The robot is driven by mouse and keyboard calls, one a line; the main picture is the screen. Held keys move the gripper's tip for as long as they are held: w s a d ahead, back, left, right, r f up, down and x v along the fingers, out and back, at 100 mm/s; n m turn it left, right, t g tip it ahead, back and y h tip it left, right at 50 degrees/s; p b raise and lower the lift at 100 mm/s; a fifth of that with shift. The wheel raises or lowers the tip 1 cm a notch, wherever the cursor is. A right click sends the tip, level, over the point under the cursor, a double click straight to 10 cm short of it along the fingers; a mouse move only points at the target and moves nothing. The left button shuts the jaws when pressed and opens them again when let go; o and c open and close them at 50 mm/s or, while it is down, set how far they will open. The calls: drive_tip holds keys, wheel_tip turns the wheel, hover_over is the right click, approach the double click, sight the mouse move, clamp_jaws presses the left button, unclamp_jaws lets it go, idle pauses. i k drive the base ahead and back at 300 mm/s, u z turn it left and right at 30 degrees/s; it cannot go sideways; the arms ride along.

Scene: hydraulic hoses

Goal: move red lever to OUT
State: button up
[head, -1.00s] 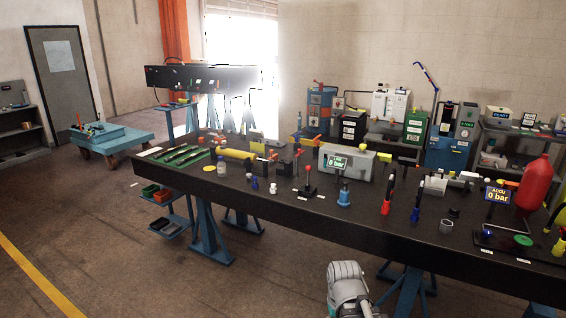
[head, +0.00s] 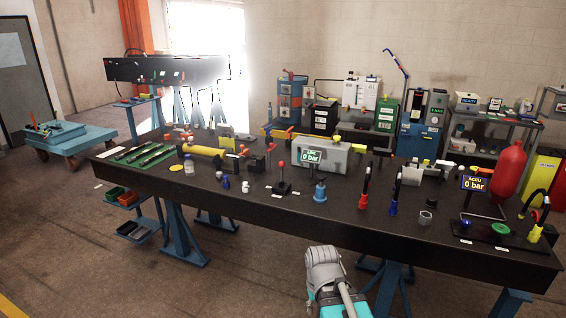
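A small lever with a red ball knob (head: 281,165) stands about upright on a dark base on the bench top, left of the bench's middle in the head view. Its labels are too small to read, so I cannot tell its marked position. Other red-topped parts stand behind it, and I cannot tell whether any of them is also a lever. Part of my arm shows at the bottom middle, in front of the bench. My gripper is not in view.
A red bottle (head: 509,169) stands at right. Floor is clear at front left.

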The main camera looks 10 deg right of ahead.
sight(281, 164)
drive_tip(key=k, duration=0.65)
drive_tip(key=z, duration=0.45)
drive_tip(key=i, duration=1.75)
drive_tip(key=u, duration=0.65)
